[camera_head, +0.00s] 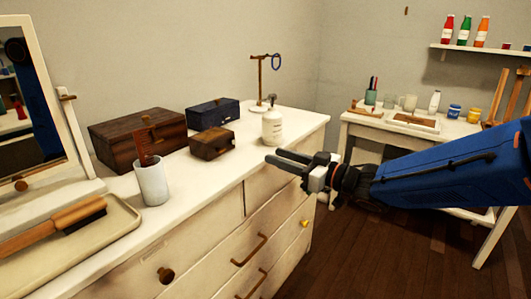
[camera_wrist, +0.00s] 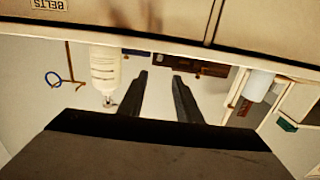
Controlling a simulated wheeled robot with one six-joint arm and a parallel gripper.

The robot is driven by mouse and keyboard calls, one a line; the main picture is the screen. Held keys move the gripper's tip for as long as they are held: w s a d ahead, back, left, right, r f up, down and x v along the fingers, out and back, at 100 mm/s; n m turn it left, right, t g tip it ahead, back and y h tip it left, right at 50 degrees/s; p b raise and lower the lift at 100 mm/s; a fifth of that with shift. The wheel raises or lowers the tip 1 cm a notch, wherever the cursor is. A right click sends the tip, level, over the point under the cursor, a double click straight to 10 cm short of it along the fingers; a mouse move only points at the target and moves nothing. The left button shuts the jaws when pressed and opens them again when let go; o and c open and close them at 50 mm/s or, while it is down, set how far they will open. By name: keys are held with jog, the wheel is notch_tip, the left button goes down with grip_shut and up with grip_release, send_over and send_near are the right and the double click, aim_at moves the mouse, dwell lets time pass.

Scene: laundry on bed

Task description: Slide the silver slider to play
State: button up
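I cannot clearly make out a silver slider in either view. A small brown wooden box (camera_head: 209,145) sits on the dresser top, with a tiny pale fitting on its right side, too small to identify. A dark blue box (camera_head: 213,112) behind it has a small pale mark on its front. My gripper (camera_head: 276,158) is open and empty, in front of the dresser's edge, to the right of the small box and apart from it.
A white pump bottle (camera_head: 272,127) stands near the gripper, with a hook stand (camera_head: 261,80) behind. A larger wooden box (camera_head: 135,138), a white cup (camera_head: 153,184) with a comb, a tray with a brush (camera_head: 80,216) and a mirror are left. A desk (camera_head: 357,122) stands right.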

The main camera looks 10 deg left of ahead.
jog(key=shift+v, duration=1.3)
jog(key=w+d+m+t+h, duration=0.3)
jog(key=d+h, duration=0.1)
jog(key=d, duration=0.3)
jog(key=w+d+m+t+h, duration=0.2)
jog(key=d+t+h, duration=0.1)
jog(key=d, duration=0.5)
jog(key=s+d+f+m+h, duration=0.15)
jog(key=d+h, duration=0.25)
jog(key=d, duration=0.4)
jog(key=s+d+f+m+h, duration=0.1)
jog(key=s+d+m+h, duration=0.2)
jog(key=d, duration=0.4)
jog(key=s+d+f+m+g+h, duration=0.3)
jog(key=s+d+f, duration=0.2)
jog(key=s+d, duration=0.3)
jog(key=s+f+g, duration=0.2)
jog(key=s, duration=0.6)
jog(key=s+f+g, duration=0.3)
jog(key=s, duration=0.6)
jog(key=shift+s+d+f+m, duration=0.25)
jog(key=shift+f+m, duration=0.1)
jog(key=shift+m, duration=0.1)
jog(key=shift+w, duration=0.1)
